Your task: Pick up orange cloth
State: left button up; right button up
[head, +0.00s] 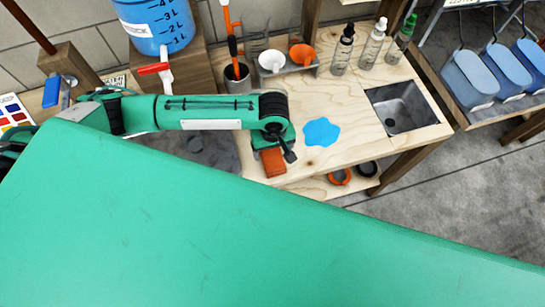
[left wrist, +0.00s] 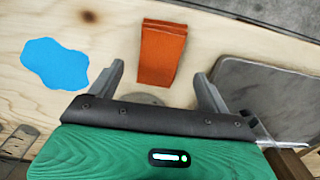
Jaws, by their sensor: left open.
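The orange cloth (head: 272,162) lies folded on the wooden bench top near its front left edge. In the left wrist view the cloth (left wrist: 161,53) sits flat, ahead of and between the two fingers. My left gripper (left wrist: 160,85) is open and empty above the bench, with the cloth apart from both fingers. In the head view my left gripper (head: 271,148) is over the cloth's far end and hides part of it. My right gripper is not in view.
A blue spill (head: 321,132) lies right of the cloth on the bench (head: 345,98). A sink (head: 402,107) is at the right. Bottles (head: 372,45), funnels (head: 302,54) and a holder with brushes (head: 237,75) stand at the back. My green body panel covers the foreground.

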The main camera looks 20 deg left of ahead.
aim_at(272, 158)
pick_arm(q)
jog(key=shift+a+f+p, duration=0.15)
jog(key=shift+f+p, duration=0.4)
jog(key=shift+f, duration=0.2)
notch_tip(272, 158, down, 3)
jog(key=shift+w+r+p, duration=0.1)
jog(key=shift+r+p, duration=0.1)
jog(key=shift+p, duration=0.1)
jog(key=shift+f, duration=0.5)
jog(key=c, duration=1.1)
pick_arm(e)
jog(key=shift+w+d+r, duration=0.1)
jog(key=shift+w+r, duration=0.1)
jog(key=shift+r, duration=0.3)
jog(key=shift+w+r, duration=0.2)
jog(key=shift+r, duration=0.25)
pick_arm(q)
jog(key=shift+r, duration=0.1)
